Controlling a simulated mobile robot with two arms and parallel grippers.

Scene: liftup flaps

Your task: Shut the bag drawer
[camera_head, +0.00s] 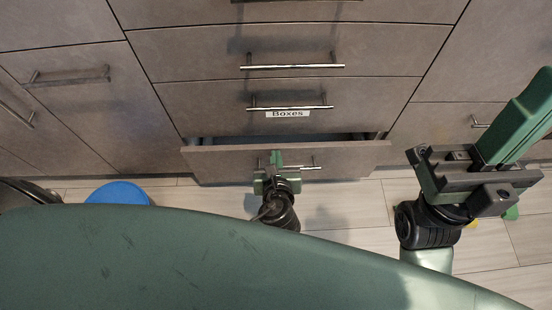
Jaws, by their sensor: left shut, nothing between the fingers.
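The lowest drawer (220,162) in the middle of the cabinet stands partly pulled out, with a dark gap above its front edge. It has a horizontal metal handle (305,167). No label can be read on it, so I cannot confirm that it is the bag drawer. My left gripper (276,160) is shut and empty in front of this drawer, overlapping the left part of its handle. I cannot tell whether it touches the front. My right gripper (515,115) is at the right, away from the drawer, and its opening cannot be made out.
The drawer above, labelled "Boxes" (287,114), and the drawer (200,55) above that look shut. Cabinet doors flank them. A blue round object (118,193) is on the floor at the left. Pale floor (345,215) shows before the cabinet.

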